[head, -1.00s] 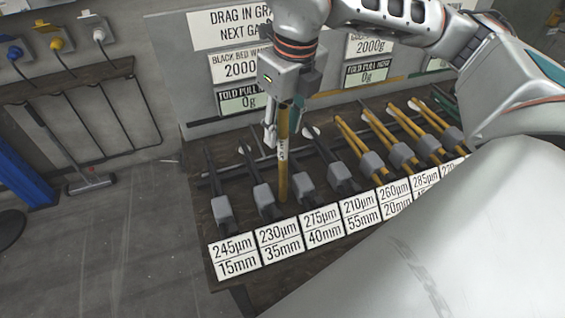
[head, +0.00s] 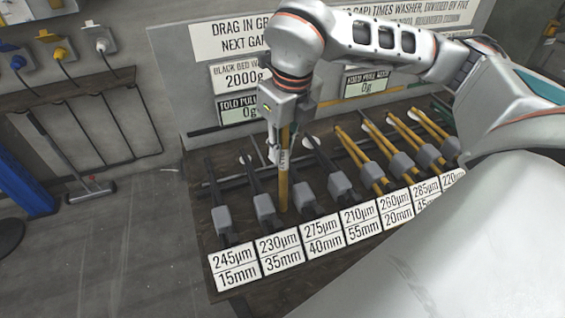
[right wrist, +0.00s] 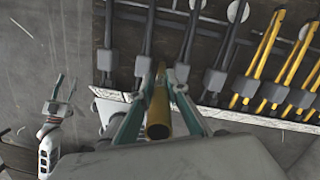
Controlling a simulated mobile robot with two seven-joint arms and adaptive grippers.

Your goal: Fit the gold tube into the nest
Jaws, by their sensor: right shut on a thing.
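My right gripper (head: 277,150) is shut on the gold tube (head: 284,180), which hangs nearly upright. In the head view the tube's lower end shows between the second and third grey press blocks from the left; I cannot tell whether it touches anything. In the right wrist view the gold tube (right wrist: 158,118) shows its open round end between the teal fingers. The nest is not clearly distinguishable among the presses. My left gripper (right wrist: 62,88) shows at the left of the right wrist view, its fingers apart and empty. It is not in the head view.
A row of presses with grey blocks (head: 221,217) stands on a dark bench, with dark arms at left and yellow arms at right. White number cards (head: 234,268) line the front edge. A sign board (head: 235,40) stands behind. Floor at left is mostly clear.

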